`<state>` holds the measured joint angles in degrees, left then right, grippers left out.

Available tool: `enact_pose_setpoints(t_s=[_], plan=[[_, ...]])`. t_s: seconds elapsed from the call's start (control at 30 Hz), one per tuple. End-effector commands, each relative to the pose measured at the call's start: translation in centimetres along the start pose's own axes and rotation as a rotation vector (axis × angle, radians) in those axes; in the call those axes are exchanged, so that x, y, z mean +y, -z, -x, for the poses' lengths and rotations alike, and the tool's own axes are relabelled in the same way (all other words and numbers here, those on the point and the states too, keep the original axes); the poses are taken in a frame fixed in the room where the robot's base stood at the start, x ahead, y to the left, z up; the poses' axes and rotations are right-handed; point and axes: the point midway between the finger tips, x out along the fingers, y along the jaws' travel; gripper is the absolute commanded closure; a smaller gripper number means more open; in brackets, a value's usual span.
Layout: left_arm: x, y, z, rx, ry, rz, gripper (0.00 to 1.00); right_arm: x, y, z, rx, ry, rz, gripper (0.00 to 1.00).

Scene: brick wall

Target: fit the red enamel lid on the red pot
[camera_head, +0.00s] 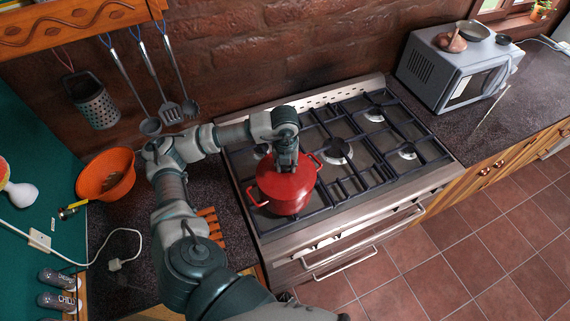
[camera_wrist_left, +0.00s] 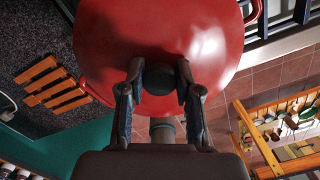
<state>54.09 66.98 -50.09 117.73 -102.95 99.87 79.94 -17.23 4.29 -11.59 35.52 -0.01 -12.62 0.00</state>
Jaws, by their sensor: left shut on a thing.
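The red pot (camera_head: 288,205) stands on the front left part of the stove, with a loop handle (camera_head: 257,197) showing at its side. The red enamel lid (camera_head: 272,178) is over the pot's mouth. I cannot tell whether its rim rests fully on the pot. My left gripper (camera_head: 287,166) comes down from above and is shut on the lid's dark round knob. In the left wrist view the lid (camera_wrist_left: 120,45) fills the upper middle, with the knob (camera_wrist_left: 159,79) between the two fingers. My right gripper is not in view.
The stove grates (camera_head: 375,145) to the right are bare. An orange bowl (camera_head: 106,176) and a slatted wooden trivet (camera_wrist_left: 50,84) are on the left counter. A grey microwave (camera_head: 455,70) stands at the back right. Utensils and a grater (camera_head: 92,100) hang on the brick wall.

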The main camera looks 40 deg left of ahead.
Motion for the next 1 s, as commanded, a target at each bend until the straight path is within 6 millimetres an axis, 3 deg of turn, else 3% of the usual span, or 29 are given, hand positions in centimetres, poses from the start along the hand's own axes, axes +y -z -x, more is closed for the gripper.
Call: enact_pose_setpoints(t_s=[0.33, 1.0], plan=[[0.16, 0.01, -0.07, 0.001, 0.002, 0.001, 1.00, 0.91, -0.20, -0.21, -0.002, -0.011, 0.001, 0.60], [0.13, -0.01, -0.03, 0.000, 0.001, 0.001, 1.00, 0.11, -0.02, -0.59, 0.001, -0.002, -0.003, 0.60]])
